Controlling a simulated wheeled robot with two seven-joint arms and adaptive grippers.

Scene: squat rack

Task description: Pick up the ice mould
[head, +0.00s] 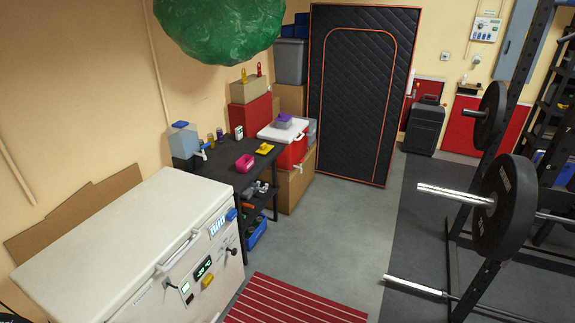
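I cannot tell for sure which object is the ice mould. A small pink open-topped piece (244,162) lies on the dark table beyond the white chest freezer. A small container with a purple top (284,119) sits on the white lid of the red cooler, to the right of the table. A yellow piece (264,148) lies near the table's right edge. These are small and their details are unclear. Neither of my grippers is in view.
The chest freezer (125,240) fills the lower left. The dark table (222,178) and cooler (291,151) stand beyond it. A large green crinkled object (215,28) hangs at the top. The rack with weight plates (504,205) is at right. Grey floor (325,240) lies between.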

